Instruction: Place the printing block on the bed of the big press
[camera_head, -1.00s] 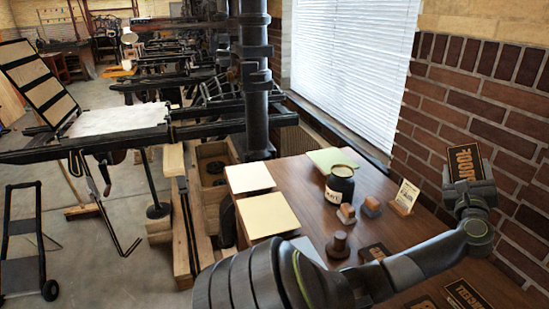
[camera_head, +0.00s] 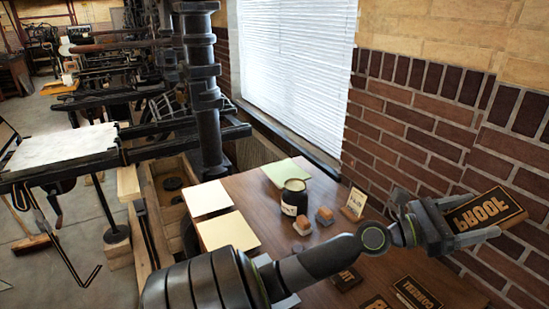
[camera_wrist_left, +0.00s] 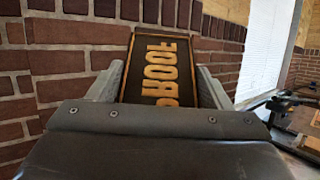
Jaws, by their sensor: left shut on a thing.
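My left gripper (camera_head: 462,222) is shut on a dark printing block (camera_head: 486,211) with raised tan letters reading PROOF, held up in front of the brick wall, above the right side of the table. In the left wrist view the block (camera_wrist_left: 165,70) sits between the two finger pads, letters facing the camera. The big press's bed (camera_head: 62,147) is the pale flat slab at the left of the head view, far from the gripper and bare on top. My right gripper is not in view.
The wooden table (camera_head: 255,200) holds cream paper stacks (camera_head: 228,231), a dark ink jar (camera_head: 294,196), small stamps (camera_head: 324,216), a card in a stand (camera_head: 354,203) and other lettered blocks (camera_head: 416,292). A black press column (camera_head: 203,95) stands between the bed and the window.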

